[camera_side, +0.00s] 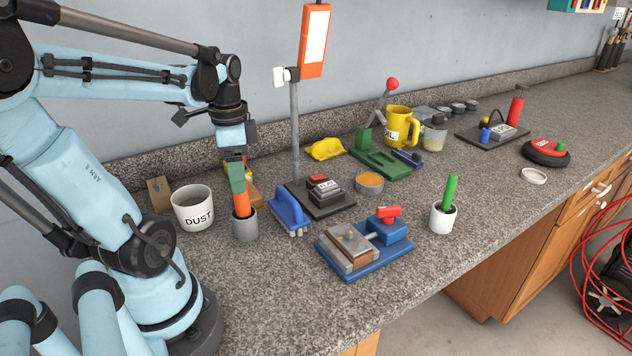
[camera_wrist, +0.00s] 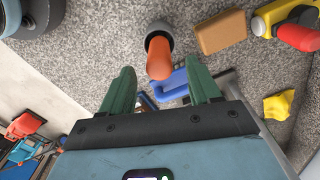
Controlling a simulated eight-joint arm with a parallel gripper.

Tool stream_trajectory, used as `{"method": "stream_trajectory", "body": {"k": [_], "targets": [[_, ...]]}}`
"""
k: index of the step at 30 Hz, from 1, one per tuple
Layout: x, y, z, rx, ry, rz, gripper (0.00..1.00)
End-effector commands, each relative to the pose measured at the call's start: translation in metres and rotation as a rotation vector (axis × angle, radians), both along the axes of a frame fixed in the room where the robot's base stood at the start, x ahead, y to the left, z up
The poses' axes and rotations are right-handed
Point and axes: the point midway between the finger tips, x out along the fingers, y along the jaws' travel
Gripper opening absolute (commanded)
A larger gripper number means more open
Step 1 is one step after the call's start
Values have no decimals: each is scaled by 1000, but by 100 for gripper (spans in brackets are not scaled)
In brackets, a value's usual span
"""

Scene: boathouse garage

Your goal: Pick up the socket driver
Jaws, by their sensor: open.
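A thick orange handle (camera_side: 242,205) stands upright in a grey cup (camera_side: 244,229) at the left of the bench. A green handle (camera_side: 450,189) stands in a white cup (camera_side: 442,219) further right. Only the handles show, so I cannot tell which one is the socket driver. My gripper (camera_side: 236,178) points down at the top of the orange handle, with its green fingers overlapping it in the side view. In the wrist view the gripper (camera_wrist: 161,68) is open, and the orange handle (camera_wrist: 159,58) shows between and beyond the fingertips. I cannot tell whether they touch it.
A white DUST mug (camera_side: 193,208) stands just left of the grey cup. A blue brush (camera_side: 289,212) lies close on the right. A lamp post (camera_side: 295,130) rises behind. A blue vise (camera_side: 365,249) sits toward the front. The front left counter is clear.

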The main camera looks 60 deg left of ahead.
Motion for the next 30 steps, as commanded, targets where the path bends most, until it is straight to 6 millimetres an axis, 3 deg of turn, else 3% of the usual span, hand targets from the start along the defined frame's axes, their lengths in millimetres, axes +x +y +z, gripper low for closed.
{"method": "stream_trajectory", "body": {"k": [5, 18, 30], "targets": [[0, 0, -6, 0, 0, 0, 62], [2, -1, -49, 1, 0, 1, 62], [2, -2, -55, 1, 0, 1, 59]]}}
